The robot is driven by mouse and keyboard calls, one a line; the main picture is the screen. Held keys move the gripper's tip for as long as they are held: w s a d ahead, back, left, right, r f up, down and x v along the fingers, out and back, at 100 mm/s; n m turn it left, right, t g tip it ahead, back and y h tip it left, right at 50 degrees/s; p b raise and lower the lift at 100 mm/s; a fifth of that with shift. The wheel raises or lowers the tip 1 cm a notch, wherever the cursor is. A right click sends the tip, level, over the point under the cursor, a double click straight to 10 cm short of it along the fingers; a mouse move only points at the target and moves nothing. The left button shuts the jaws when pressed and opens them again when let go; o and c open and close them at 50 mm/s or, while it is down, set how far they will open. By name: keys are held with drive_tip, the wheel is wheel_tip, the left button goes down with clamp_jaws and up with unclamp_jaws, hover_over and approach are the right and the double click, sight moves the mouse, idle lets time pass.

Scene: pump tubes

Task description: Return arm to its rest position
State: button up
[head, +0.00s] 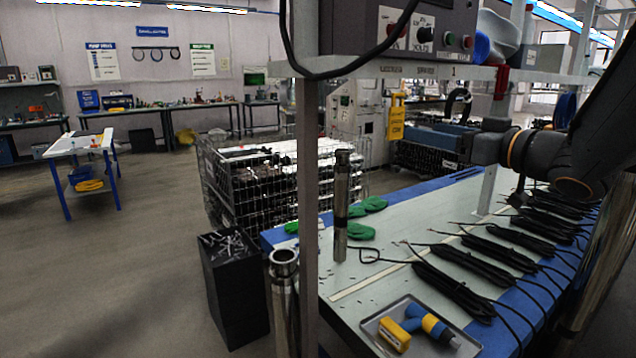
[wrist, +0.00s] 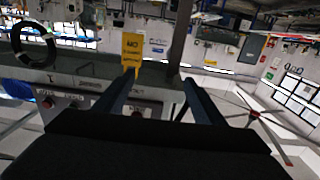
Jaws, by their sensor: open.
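My gripper (wrist: 158,79) is in the wrist view, with its two dark fingers spread apart and nothing between them. The wrist view is tilted and shows the control box and the room beyond the fingers. In the head view my dark arm, with an orange ring at a joint, reaches in from the right edge above the table. I cannot make out the fingers there. A steel pump tube (head: 341,205) stands upright on the table (head: 385,290), well left of my arm. Another steel tube (head: 284,305) stands upright left of the grey post.
Black cable bundles (head: 455,288) lie along the table's right side, below my arm. A tray (head: 420,328) holds yellow and blue tools. A control box (head: 398,28) sits on the shelf above. Green gloves (head: 360,230) lie behind the tube. A grey post (head: 307,200) rises in front.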

drive_tip(key=d+f+m+g+h, duration=0.25)
drive_tip(key=f+h, duration=0.25)
drive_tip(key=f, duration=0.5)
drive_tip(key=d+f+m+g+h, duration=0.1)
drive_tip(key=f+m+g+h, duration=0.3)
drive_tip(key=f, duration=0.6)
drive_tip(key=s+a+f+g, duration=0.3)
drive_tip(key=s+f, duration=0.4)
drive_tip(key=s, duration=0.3)
drive_tip(key=s+a+f+g, duration=0.4)
drive_tip(key=s+f, duration=0.2)
drive_tip(key=s, duration=0.4)
drive_tip(key=shift+s+f+g+h, duration=0.25)
drive_tip(key=shift+f+g+h, duration=0.05)
drive_tip(key=shift+f+g, duration=0.05)
drive_tip(key=shift+w, duration=0.1)
